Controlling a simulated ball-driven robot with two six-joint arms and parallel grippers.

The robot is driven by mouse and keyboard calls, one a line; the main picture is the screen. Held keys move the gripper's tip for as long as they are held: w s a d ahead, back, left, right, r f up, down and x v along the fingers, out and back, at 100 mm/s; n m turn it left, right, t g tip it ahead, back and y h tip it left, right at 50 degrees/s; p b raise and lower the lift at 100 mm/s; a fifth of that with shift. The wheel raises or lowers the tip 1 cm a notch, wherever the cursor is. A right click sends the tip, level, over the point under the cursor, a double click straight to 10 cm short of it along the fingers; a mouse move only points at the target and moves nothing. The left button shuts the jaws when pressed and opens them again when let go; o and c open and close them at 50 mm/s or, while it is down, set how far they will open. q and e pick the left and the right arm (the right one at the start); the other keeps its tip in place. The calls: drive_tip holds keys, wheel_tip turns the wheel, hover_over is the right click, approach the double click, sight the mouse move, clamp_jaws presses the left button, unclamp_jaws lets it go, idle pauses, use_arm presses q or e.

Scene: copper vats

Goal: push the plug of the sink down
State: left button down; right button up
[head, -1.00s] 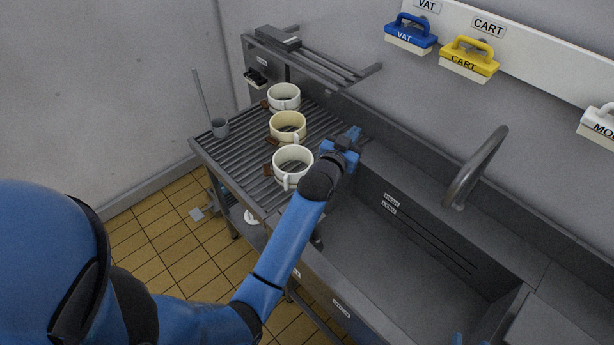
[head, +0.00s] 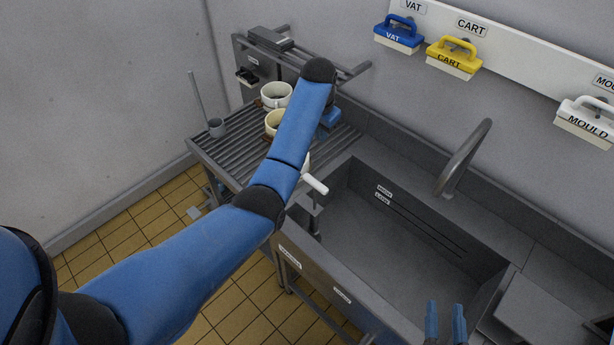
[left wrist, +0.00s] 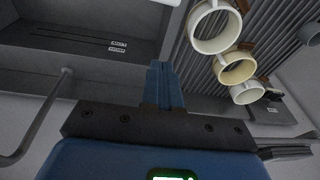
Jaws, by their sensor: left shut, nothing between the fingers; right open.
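The sink basin (head: 340,212) is a grey metal tub right of a ribbed draining board. A white-handled upright rod (head: 314,185) stands at its left end, partly behind my left arm; I cannot tell whether it is the plug's handle. No plug is clearly visible on the basin floor. My left gripper (head: 329,118) is shut and empty, above the back of the draining board; it also shows in the left wrist view (left wrist: 163,85). My right gripper (head: 445,322) is open and empty at the bottom edge, over the sink's front right.
Cups stand on the draining board (head: 235,150), among them a white one (head: 276,95) and a cream one (head: 274,123), partly behind my left arm. A curved grey tap (head: 465,155) rises behind the basin. Brushes hang on the wall rail.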

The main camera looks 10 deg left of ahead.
use_arm(q)
drive_tip(key=shift+s+a+f+m+g, duration=0.2)
drive_tip(key=shift+s+g, duration=0.35)
drive_tip(key=shift+s, duration=0.4)
drive_tip(key=shift+s+a+f+m+g, duration=0.1)
drive_tip(key=shift+s+a+f+g, duration=0.1)
drive_tip(key=shift+s+g, duration=0.55)
use_arm(e)
drive_tip(key=shift+w, duration=0.1)
use_arm(q)
drive_tip(key=shift+s, duration=0.15)
